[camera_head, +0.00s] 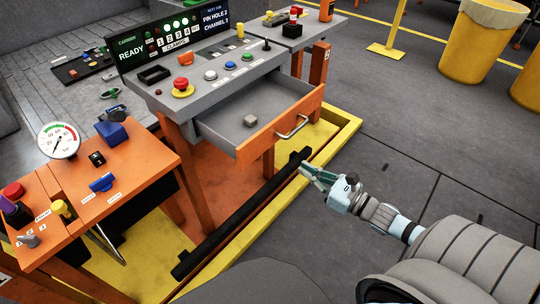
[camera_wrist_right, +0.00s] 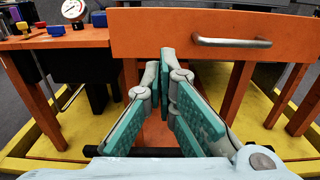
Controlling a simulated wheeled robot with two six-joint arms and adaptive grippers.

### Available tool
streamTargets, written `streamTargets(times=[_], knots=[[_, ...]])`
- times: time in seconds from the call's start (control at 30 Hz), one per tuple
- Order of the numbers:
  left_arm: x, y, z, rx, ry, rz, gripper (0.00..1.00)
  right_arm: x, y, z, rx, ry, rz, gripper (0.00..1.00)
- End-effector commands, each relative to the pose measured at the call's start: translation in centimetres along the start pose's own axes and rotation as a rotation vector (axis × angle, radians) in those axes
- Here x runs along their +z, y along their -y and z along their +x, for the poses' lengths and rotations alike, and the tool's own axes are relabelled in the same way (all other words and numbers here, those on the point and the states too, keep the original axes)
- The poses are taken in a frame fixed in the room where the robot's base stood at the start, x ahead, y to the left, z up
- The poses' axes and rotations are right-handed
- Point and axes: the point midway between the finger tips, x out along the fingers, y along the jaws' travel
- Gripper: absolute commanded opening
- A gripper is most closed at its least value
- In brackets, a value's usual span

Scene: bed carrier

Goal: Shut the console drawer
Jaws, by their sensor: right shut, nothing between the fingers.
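The console drawer (camera_head: 225,125) is pulled out of the grey console (camera_head: 215,75). Its orange front (camera_head: 262,138) bears a silver bar handle (camera_head: 292,127), and a small grey block (camera_head: 250,120) lies inside. My right gripper (camera_head: 304,169) is shut and empty, outside the drawer and lower in the head view than the handle. In the right wrist view, the orange drawer front (camera_wrist_right: 150,30) spans the top, with the handle (camera_wrist_right: 232,42) right of my fingertips (camera_wrist_right: 166,58). I cannot tell whether the fingertips touch the front. My left gripper is not in view.
A black bar (camera_head: 240,215) and yellow base frame (camera_head: 345,128) run below the drawer. An orange side table (camera_head: 130,165) with a gauge (camera_head: 58,141) stands at left. Yellow bins (camera_head: 480,45) stand at the back right. The grey floor (camera_head: 420,130) on the right is mostly clear.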

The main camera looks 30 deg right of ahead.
Motion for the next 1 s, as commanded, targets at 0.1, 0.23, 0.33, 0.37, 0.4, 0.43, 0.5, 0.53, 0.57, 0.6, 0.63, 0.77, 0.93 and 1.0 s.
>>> streamTargets(times=[0.1,0.23,0.33,0.37,0.4,0.43,0.5,0.53,0.57,0.6,0.63,0.77,0.93,1.0], knots=[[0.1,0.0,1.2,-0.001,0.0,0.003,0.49,-0.2,0.0,1.3,0.0,0.004,-0.005,0.0],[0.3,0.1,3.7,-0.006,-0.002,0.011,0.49,-0.7,0.1,3.8,-0.002,0.004,-0.005,0.0],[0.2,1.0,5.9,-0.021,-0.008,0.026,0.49,-0.8,0.1,6.0,-0.002,0.003,-0.005,0.0],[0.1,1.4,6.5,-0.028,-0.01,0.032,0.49,-0.8,0.1,6.6,-0.003,0.004,-0.005,0.0],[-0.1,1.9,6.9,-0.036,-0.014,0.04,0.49,-0.6,0.3,7.4,-0.01,0.007,-0.003,0.0],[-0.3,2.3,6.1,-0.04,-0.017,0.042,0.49,0.0,0.3,7.8,-0.011,0.007,-0.001,0.0],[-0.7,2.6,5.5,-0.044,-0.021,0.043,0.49,0.3,0.3,8.8,-0.01,0.008,0.002,0.0],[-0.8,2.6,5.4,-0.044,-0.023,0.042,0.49,0.4,0.3,9.2,-0.01,0.007,0.002,0.0],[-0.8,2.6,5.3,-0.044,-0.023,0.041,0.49,0.3,0.3,9.6,-0.011,0.003,0.003,0.0],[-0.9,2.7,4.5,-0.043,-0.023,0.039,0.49,0.7,0.4,10.4,-0.014,0.005,0.005,0.0],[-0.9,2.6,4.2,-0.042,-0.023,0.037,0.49,0.7,0.4,11.0,-0.014,0.006,0.005,0.0],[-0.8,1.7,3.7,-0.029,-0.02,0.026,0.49,0.4,0.3,12.7,-0.011,0.003,0.005,0.0],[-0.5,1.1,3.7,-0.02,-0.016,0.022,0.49,0.1,0.3,13.5,-0.01,0.0,0.004,0.0],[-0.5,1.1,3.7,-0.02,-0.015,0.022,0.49,0.1,0.3,13.5,-0.01,0.0,0.004,0.0]])
